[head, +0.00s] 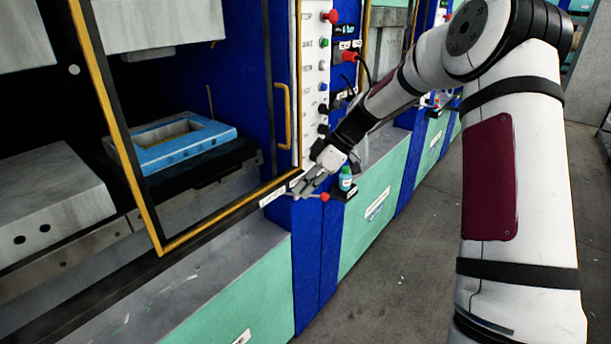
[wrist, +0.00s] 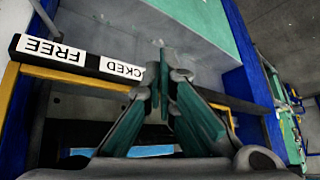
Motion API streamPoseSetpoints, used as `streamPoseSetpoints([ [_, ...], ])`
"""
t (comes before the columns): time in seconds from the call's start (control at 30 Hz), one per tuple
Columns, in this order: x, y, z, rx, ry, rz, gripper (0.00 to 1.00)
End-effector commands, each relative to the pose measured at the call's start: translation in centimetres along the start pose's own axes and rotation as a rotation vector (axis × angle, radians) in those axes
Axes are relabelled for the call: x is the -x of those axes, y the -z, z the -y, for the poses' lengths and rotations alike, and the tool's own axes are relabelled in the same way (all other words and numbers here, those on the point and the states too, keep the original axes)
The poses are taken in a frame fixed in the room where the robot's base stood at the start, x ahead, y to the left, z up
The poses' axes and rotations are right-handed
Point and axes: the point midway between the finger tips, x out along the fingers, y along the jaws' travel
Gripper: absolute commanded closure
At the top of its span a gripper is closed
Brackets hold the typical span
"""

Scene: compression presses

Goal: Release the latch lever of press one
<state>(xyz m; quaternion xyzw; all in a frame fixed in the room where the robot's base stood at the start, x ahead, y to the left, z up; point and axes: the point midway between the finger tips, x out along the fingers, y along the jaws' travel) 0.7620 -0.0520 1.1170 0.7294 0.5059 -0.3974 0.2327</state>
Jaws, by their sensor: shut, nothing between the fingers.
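My gripper (head: 301,191) is at the lower right corner of the press's yellow-framed door (head: 199,226), its fingers pointing down and left. In the wrist view my gripper (wrist: 163,85) has its fingertips together with nothing between them. The latch lever (head: 324,197) shows as a thin rod with a red knob just below and right of my fingers; I cannot tell whether they touch. In the wrist view a black bar carries a FREE label (wrist: 53,50) and a partly covered LOCKED label (wrist: 122,69), beside my fingertips. The lever cannot be made out there.
A white control panel (head: 311,70) with coloured buttons rises above my gripper. A small blue-green bottle (head: 345,179) stands on a ledge close to its right. A blue frame-shaped part (head: 178,147) sits inside the press. The grey floor (head: 400,270) at the right is mostly clear.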

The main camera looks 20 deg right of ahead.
Motion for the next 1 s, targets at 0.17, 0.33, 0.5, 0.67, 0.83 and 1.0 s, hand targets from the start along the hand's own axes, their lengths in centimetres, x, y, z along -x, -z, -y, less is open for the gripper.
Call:
streamPoseSetpoints([
  [0.17,1.9,1.5,2.6,-0.044,-0.012,0.063,1.0],
  [0.33,3.5,2.6,5.0,-0.09,-0.029,0.116,1.0],
  [0.5,5.0,3.5,7.2,-0.133,-0.05,0.162,1.0],
  [0.67,6.0,4.0,8.6,-0.165,-0.068,0.189,1.0],
  [0.83,6.5,4.3,9.3,-0.182,-0.078,0.202,1.0],
  [1.0,6.5,4.3,9.4,-0.186,-0.079,0.204,1.0],
])
